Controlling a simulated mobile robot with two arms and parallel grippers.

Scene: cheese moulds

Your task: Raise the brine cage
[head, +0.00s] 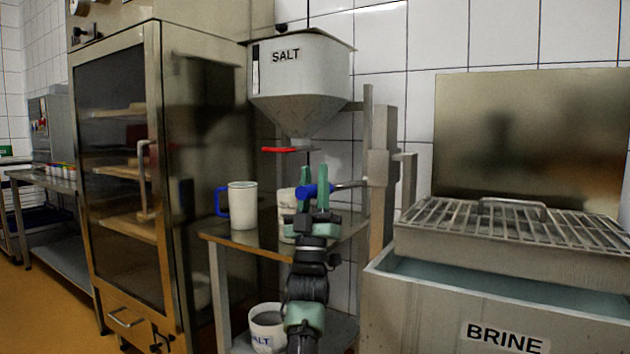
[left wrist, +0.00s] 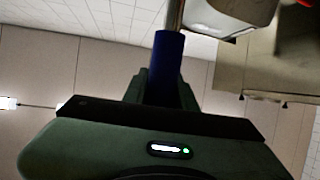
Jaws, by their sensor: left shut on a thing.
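The brine cage (head: 510,222), a metal grid with a small loop handle on top, stands at the right, its top above the rim of the tank marked BRINE (head: 420,308). Its lower edge is hard to make out. A lever with a blue grip (head: 318,190) and a metal rod sticks out leftward from an upright post (head: 380,168) beside the tank. My left gripper (head: 313,184), with green fingers, is shut on the blue grip. The grip (left wrist: 166,65) stands between the fingers in the left wrist view. My right gripper is not in view.
A salt hopper (head: 300,75) with a red handle (head: 278,150) hangs above my left gripper. A white mug (head: 243,208) stands on a metal side table (head: 268,240), and another white vessel is partly hidden behind my gripper. A tall glass-door cabinet (head: 120,170) is at the left.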

